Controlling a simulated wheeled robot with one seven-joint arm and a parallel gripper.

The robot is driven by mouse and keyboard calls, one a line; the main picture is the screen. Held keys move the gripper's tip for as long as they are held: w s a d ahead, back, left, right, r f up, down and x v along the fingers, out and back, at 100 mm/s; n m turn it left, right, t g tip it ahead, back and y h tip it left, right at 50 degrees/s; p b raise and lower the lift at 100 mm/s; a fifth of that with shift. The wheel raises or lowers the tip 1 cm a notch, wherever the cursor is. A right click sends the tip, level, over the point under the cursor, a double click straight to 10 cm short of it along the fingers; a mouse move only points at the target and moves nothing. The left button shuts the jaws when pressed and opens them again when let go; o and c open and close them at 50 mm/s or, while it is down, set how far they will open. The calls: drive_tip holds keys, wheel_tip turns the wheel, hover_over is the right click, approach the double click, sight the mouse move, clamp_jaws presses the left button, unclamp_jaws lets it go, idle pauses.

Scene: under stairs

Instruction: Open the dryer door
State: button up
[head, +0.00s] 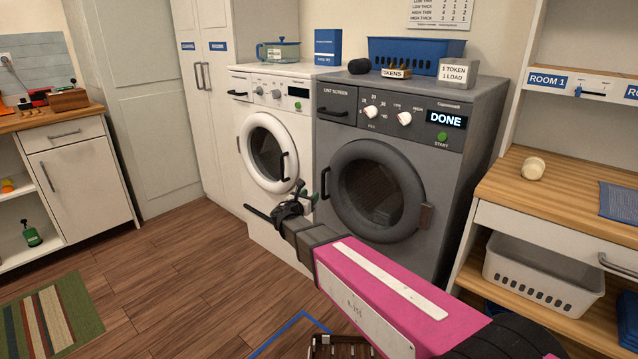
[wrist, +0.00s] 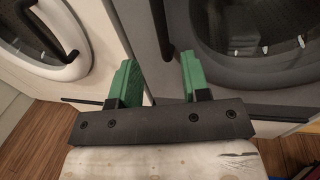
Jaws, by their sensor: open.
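The grey dryer (head: 455,165) stands right of a white washer, its panel reading DONE. Its round door (head: 345,215) looks shut, with a dark upright handle (head: 325,183) on its left edge and a hinge block on the right. My gripper (head: 304,194) is in front of the lower left of the dryer door, near the handle's lower end. In the wrist view the green fingers (wrist: 158,72) are spread with nothing held. A dark upright bar, apparently the handle, shows beyond the gap between them. The dryer door (wrist: 255,50) fills the upper right there.
The white washer (head: 268,110) has its own black door handle (head: 284,166), close left of my gripper. A wooden-topped counter (head: 570,185) with a white basket (head: 540,275) below stands close right of the dryer. Open wooden floor (head: 190,270) lies to the left.

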sight(322, 185)
drive_tip(key=x, duration=1)
drive_tip(key=shift+w+d, duration=0.1)
drive_tip(key=shift+w, duration=0.25)
clamp_jaws()
idle(1.0)
